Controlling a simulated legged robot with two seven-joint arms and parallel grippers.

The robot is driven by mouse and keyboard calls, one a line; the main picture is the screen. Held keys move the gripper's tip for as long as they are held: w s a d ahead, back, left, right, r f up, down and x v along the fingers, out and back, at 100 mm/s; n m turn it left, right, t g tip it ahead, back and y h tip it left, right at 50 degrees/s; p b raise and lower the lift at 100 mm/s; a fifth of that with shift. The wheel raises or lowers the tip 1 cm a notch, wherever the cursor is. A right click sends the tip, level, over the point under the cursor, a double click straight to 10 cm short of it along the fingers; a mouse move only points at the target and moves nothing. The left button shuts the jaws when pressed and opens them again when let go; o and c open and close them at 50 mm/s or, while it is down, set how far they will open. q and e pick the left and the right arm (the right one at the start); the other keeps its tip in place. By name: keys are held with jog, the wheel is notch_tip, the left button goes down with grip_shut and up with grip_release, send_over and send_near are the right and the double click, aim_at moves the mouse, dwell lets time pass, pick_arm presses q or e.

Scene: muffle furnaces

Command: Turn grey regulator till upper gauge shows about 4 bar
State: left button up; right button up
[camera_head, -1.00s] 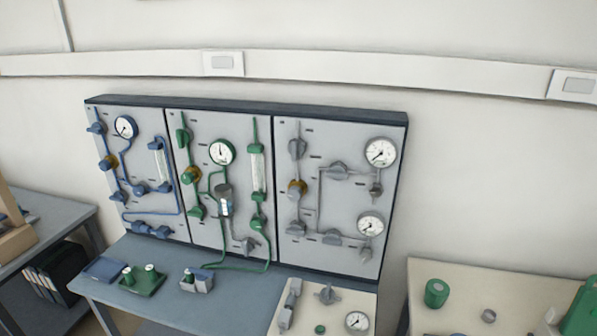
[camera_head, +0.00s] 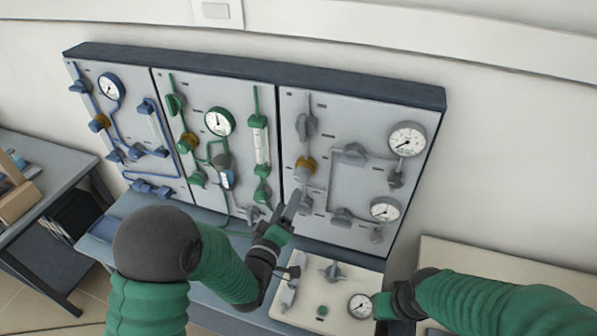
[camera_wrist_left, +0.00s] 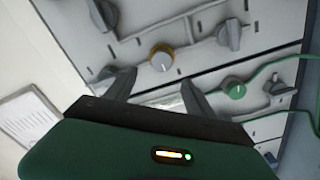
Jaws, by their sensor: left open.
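The grey regulator (camera_head: 306,168), a pale knob with a brass ring, sits on the left side of the grey right-hand panel. It also shows in the left wrist view (camera_wrist_left: 162,61), just beyond the fingertips. My left gripper (camera_head: 291,207) is open and empty, in front of the panel's lower left, below the knob in the head view. In the wrist view its two fingers (camera_wrist_left: 158,90) stand apart, with the knob roughly between their lines, not touched. The upper gauge (camera_head: 407,139) has its needle toward the lower left; its figures are too small to read. My right gripper (camera_head: 381,306) is low at the right, its fingers unclear.
Grey valves (camera_head: 307,125) stand out above and beside the regulator. A lower gauge (camera_head: 385,209) is on the same panel. Green (camera_head: 218,150) and blue (camera_head: 118,130) panels lie left. A cream board with another gauge (camera_head: 360,306) lies below.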

aim_at(301, 179)
pick_arm(q)
jog(key=x, duration=0.3)
jog(key=p+x, duration=0.1)
jog(key=x, duration=0.3)
jog(key=p+x, duration=0.1)
jog(key=x, duration=0.2)
jog(key=shift+w+d+f, duration=0.3)
jog(key=shift+w+f, duration=0.05)
jog(key=shift+w+d, duration=0.2)
jog(key=shift+w+a, duration=0.1)
jog(key=shift+a, duration=0.15)
jog(key=shift+w+a+f, duration=0.1)
jog(key=c, duration=0.4)
jog(key=shift+d, duration=0.2)
jog(key=c, duration=0.7)
jog(key=shift+c, duration=1.3)
pick_arm(e)
jog(key=shift+w+d+r, duration=0.1)
jog(key=shift+w+r, duration=0.15)
jog(key=shift+r, duration=0.3)
jog(key=shift+w+d+r, duration=0.1)
jog(key=shift+w+r, duration=0.1)
jog(key=shift+r, duration=0.3)
